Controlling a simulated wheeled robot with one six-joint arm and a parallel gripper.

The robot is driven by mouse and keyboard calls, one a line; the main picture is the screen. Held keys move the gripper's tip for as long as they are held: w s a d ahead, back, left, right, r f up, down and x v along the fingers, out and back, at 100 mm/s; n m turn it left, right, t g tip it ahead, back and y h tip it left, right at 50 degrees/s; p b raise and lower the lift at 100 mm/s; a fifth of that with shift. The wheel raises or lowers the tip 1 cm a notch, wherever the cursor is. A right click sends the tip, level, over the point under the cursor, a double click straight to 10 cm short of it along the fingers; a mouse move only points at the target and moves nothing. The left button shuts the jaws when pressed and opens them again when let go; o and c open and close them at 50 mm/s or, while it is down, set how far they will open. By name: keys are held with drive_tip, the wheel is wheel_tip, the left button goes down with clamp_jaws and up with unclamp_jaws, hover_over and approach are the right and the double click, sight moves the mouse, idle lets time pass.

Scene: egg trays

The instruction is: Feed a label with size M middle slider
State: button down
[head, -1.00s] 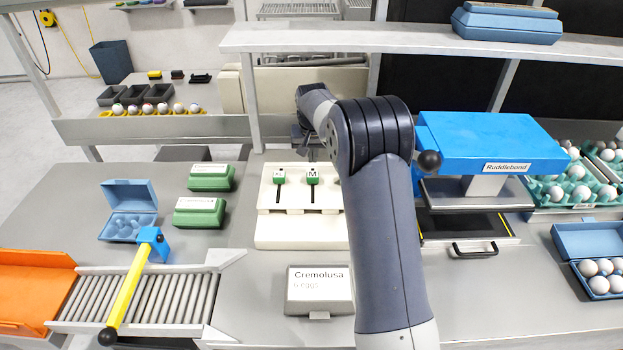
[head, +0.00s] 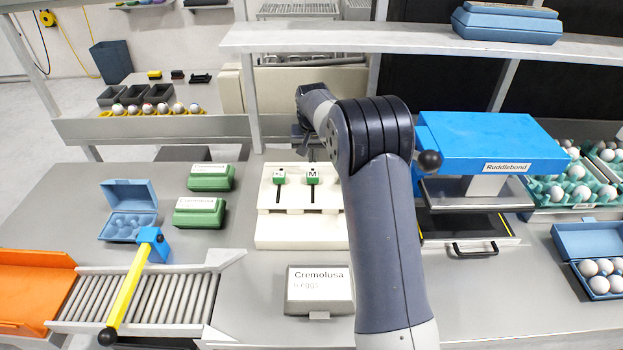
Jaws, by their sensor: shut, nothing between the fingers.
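A cream slider box (head: 300,232) stands on the table in the middle of the head view, with upright slots in its face. A green slider marked M (head: 312,177) sits at the top of one slot. Another green slider (head: 279,177) with a small, hard-to-read mark sits at the top of the slot to its left. My arm hides the right part of the box. My gripper (head: 308,150) is small and dark, shut and empty, just behind and above the M slider. I cannot tell whether it touches the slider.
Green cartons (head: 199,212) and an open blue carton (head: 128,225) are to the left. A grey Cremolusa carton (head: 319,290) lies in front. A blue Ruddlebond press (head: 490,140) stands right of my arm. A roller conveyor (head: 180,297) with a yellow lever is front left.

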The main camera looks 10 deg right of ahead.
sight(313, 182)
drive_tip(key=shift+f+b, duration=0.85)
drive_tip(key=shift+f, duration=0.65)
drive_tip(key=shift+s+a+b, duration=0.3)
drive_tip(key=shift+s+b, duration=0.4)
drive_tip(key=shift+s, duration=0.7)
drive_tip(key=shift+s+a+b, duration=0.25)
drive_tip(key=shift+s+b, duration=0.5)
drive_tip(key=shift+s, duration=0.7)
drive_tip(key=shift+s+a+b, duration=0.3)
drive_tip(key=shift+s+b, duration=0.4)
drive_tip(key=shift+s, duration=0.7)
wheel_tip(313, 182, up, 7)
drive_tip(key=p, duration=0.5)
drive_tip(key=shift+p, duration=0.3)
wheel_tip(313, 182, down, 7)
drive_tip(key=b, duration=0.5)
drive_tip(key=shift+b, duration=0.35)
drive_tip(key=shift+w+d+p, duration=0.15)
drive_tip(key=shift+w+p, duration=0.35)
drive_tip(key=shift+w, duration=0.3)
